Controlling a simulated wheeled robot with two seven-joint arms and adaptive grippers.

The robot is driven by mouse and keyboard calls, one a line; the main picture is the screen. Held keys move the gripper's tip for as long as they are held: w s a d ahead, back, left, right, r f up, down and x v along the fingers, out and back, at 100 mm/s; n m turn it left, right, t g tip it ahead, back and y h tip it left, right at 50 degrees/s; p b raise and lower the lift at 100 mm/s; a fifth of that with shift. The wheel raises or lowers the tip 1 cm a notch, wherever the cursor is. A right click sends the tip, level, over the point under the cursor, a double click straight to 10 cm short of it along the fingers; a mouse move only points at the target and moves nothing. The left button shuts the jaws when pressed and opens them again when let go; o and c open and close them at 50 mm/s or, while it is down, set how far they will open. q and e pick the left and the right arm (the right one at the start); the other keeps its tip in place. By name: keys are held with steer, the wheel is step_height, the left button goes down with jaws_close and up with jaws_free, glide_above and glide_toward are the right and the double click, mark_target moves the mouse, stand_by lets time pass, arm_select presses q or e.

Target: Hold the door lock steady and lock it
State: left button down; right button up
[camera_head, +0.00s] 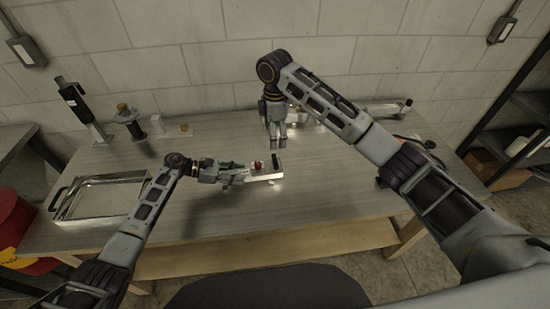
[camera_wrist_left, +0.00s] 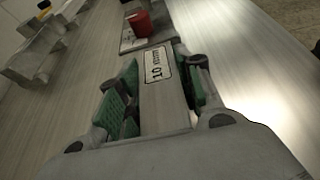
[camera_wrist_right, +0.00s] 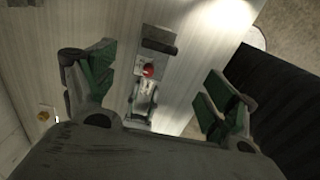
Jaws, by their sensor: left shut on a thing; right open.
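The door lock (camera_head: 266,177) is a pale metal bar with a red knob (camera_head: 259,165) and a dark end block (camera_head: 276,161). It lies over the middle of the table. My left gripper (camera_head: 236,174) is shut on the bar from the left. In the left wrist view the bar (camera_wrist_left: 158,90) carries a label and sits between the green finger pads; the red knob (camera_wrist_left: 140,23) is beyond it. My right gripper (camera_head: 275,128) points down behind the lock, open and empty. In the right wrist view the red knob (camera_wrist_right: 148,70) shows between its spread fingers, apart from them.
A shallow metal tray (camera_head: 144,193) lies on the table (camera_head: 200,215) at left. Several upright fittings, one a black-topped post (camera_head: 78,105), stand at the back left. A metal part (camera_head: 388,110) lies at the back right. The table front is clear; dark shelving stands at right.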

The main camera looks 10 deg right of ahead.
mark_target(275, 160)
steer(key=shift+f, duration=0.2)
steer(key=shift+f, duration=5.85)
steer(key=shift+c, duration=0.3)
steer(key=c, duration=1)
